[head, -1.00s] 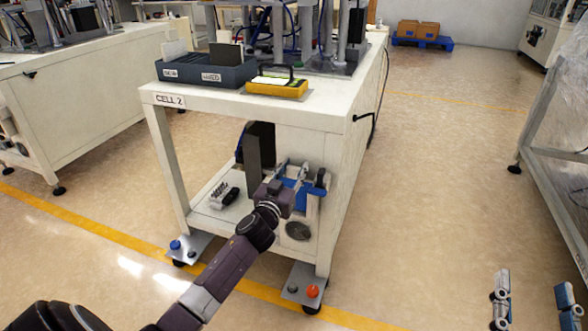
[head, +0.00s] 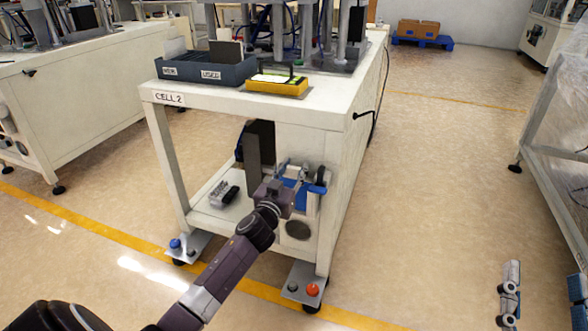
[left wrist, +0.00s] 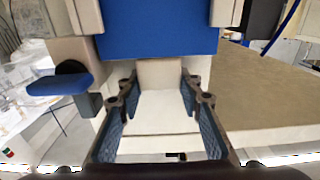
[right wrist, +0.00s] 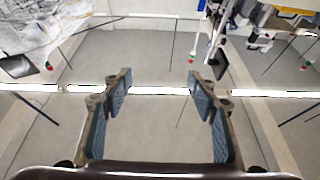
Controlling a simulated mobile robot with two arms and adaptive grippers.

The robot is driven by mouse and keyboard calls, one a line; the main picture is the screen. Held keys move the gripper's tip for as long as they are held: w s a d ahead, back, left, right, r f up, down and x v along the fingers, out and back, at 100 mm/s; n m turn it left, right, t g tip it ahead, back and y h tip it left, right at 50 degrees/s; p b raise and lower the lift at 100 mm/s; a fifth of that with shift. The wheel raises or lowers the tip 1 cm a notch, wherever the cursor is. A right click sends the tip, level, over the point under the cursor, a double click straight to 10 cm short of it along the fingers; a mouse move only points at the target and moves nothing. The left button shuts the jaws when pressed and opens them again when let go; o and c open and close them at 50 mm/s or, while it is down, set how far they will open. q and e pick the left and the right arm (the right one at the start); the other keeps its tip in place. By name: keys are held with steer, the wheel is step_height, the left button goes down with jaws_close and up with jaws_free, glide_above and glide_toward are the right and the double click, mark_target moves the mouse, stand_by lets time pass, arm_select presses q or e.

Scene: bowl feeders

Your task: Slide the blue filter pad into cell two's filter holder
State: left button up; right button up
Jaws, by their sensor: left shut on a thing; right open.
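The blue filter pad (left wrist: 158,30) fills the top middle of the left wrist view, between pale uprights that look like the filter holder (left wrist: 225,14). My left gripper (head: 294,181) is at the blue and pale holder assembly (head: 313,196) on the side of cell two's stand. In the left wrist view its fingertips (left wrist: 160,92) close on a pale block or tab just below the blue face, which looks part of the pad. How far the pad sits in the holder is hidden.
A blue knob (left wrist: 72,82) stands left of my left fingers. A dark upright plate (head: 253,160) is beside the left gripper. A dark bin (head: 207,70) and a yellow device (head: 277,85) sit on the bench top (head: 320,106).

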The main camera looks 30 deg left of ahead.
arm_select(q)
steer(key=shift+f, duration=0.2)
arm_select(e)
steer(key=shift+s+r+t, duration=0.35)
steer(key=shift+r+t, duration=0.05)
steer(key=shift+r, duration=0.35)
arm_select(q)
steer(key=o, duration=1.3)
steer(key=shift+s, duration=0.1)
arm_select(e)
steer(key=shift+d+r, duration=0.1)
steer(key=shift+r, duration=0.05)
arm_select(q)
steer(key=v, duration=1.1)
steer(key=shift+s+d, duration=0.1)
steer(key=shift+s, duration=0.3)
